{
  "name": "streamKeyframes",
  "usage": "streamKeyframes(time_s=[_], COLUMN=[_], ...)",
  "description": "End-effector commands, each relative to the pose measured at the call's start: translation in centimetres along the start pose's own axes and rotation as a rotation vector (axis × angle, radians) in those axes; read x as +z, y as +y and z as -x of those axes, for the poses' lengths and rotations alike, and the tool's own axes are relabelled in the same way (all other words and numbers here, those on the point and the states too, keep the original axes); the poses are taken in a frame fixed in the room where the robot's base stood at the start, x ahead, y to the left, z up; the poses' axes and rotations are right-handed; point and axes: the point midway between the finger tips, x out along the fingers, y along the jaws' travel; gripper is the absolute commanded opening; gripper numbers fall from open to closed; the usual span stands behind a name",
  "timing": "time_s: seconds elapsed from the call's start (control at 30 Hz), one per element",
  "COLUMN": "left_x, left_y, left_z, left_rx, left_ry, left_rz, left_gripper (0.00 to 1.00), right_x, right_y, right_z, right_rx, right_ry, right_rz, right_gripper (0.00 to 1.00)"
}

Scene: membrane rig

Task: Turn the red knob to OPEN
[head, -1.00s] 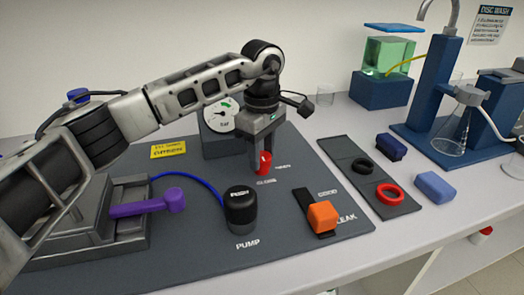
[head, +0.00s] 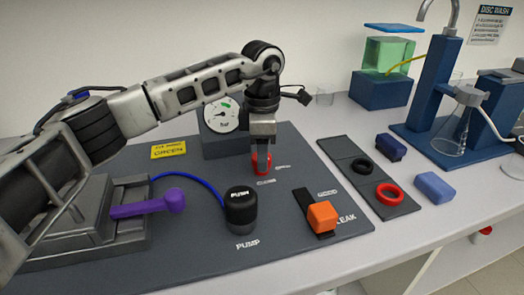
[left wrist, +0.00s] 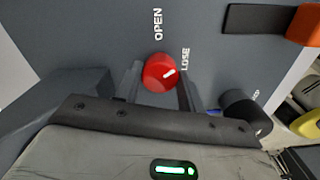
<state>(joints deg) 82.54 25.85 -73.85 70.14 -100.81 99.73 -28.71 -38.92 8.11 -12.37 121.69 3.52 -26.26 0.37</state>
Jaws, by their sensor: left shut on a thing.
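The red knob (head: 262,164) stands on the dark grey panel below the gauge, partly hidden by my gripper in the head view. In the left wrist view the round red knob (left wrist: 160,73) has a white pointer mark on its upper right part, angled between the OPEN and CLOSE labels. My left gripper (head: 262,160) points down over it, and its two fingers (left wrist: 160,84) are on either side of the knob, shut on it. My right gripper is not in view.
A gauge (head: 222,116) stands behind the knob. A black pump button (head: 241,212), an orange block (head: 322,216) and a purple lever (head: 150,206) are on the same panel. A black ring (head: 362,166) and red ring (head: 389,194) lie on a grey strip at right.

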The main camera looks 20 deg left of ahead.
Motion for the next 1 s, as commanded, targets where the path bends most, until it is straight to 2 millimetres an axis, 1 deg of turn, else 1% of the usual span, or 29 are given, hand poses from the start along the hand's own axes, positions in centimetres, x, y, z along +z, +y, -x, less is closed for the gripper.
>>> streamKeyframes(time_s=[0.6,0.8,1.0], left_x=[-0.02,-0.03,-0.04], left_y=[0.1,0.12,0.13], left_z=[0.15,0.16,0.17], left_rx=[0.001,0.001,0.002], left_ry=[-0.002,-0.002,-0.002], left_rz=[0.582,0.742,0.858], left_gripper=[0.16,0.16,0.16], right_x=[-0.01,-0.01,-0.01], right_y=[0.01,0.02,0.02], right_z=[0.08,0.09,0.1], right_rx=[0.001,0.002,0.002], right_ry=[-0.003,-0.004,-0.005], right_rz=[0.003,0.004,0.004], right_gripper=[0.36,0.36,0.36])
